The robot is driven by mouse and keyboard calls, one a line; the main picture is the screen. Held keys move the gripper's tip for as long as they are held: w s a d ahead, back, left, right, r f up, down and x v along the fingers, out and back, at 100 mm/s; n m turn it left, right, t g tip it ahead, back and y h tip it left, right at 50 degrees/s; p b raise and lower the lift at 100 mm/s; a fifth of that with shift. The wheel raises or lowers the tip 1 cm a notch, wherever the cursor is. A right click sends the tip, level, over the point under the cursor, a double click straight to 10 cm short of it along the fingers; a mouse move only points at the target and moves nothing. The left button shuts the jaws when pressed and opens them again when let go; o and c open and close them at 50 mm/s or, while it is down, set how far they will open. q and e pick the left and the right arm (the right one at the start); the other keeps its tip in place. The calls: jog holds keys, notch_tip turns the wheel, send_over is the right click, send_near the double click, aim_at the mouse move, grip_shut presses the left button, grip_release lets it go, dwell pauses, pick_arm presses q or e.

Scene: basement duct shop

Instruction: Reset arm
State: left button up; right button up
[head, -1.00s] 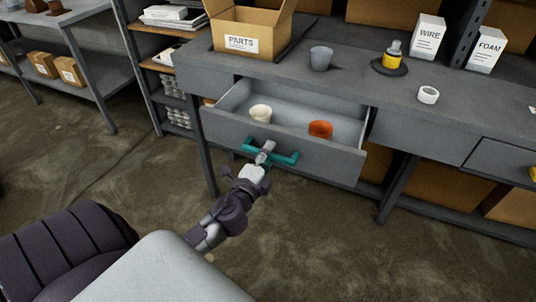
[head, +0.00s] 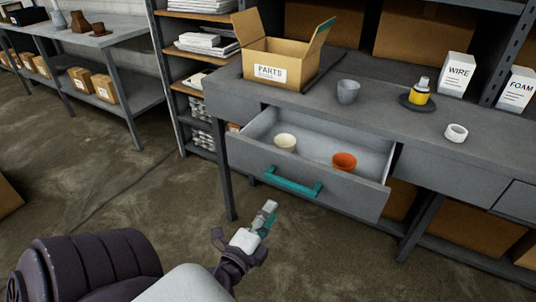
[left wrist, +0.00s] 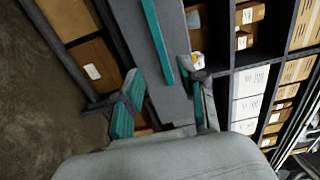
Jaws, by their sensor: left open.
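My left gripper (head: 264,218) is open and empty, in front of and below the open drawer (head: 310,185) in the head view. It is apart from the drawer's teal handle (head: 292,187). In the left wrist view the teal handle (left wrist: 158,40) shows beyond my spread fingers (left wrist: 165,103). The drawer is pulled out of the grey workbench. A cream cup (head: 285,142) and an orange cup (head: 344,161) are inside it. My right gripper is in neither view.
On the workbench stand a parts box (head: 276,68), a grey cup (head: 348,91), a yellow bottle (head: 419,92), a white roll (head: 456,132) and two white boxes labelled WIRE (head: 457,75) and FOAM (head: 516,89). A shelf rack (head: 197,55) stands left. The floor (head: 130,190) before the bench is open.

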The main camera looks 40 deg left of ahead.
pick_arm(q)
jog(key=shift+s, duration=0.1)
dwell(0.5)
jog(key=s+d+f+n+g+h+p, duration=0.1)
jog(key=s+d+f+n+g, duration=0.1)
jog(key=f, duration=0.8)
jog(key=s+d+f+n+g+h+p, duration=0.1)
jog(key=d+f+n+g, duration=0.15)
jog(key=f, duration=0.65)
jog(key=s+d+f+n+g, duration=0.1)
jog(key=s+f+n+g, duration=0.15)
jog(key=f, duration=0.75)
jog(key=s+d+f+n+g+h+p, duration=0.1)
jog(key=s+f+n+g, duration=0.2)
jog(key=s+f, duration=0.7)
jog(key=s+d+f+n+g+h+p, duration=0.1)
jog(key=s+f+g, duration=0.5)
jog(key=s, duration=0.9)
notch_tip(320, 180, down, 4)
jog(key=shift+s+d+r+n+g, duration=0.2)
jog(key=shift+d+n+g, duration=0.1)
jog(key=shift+d+n, duration=0.55)
jog(key=shift+a, duration=0.15)
dwell(0.8)
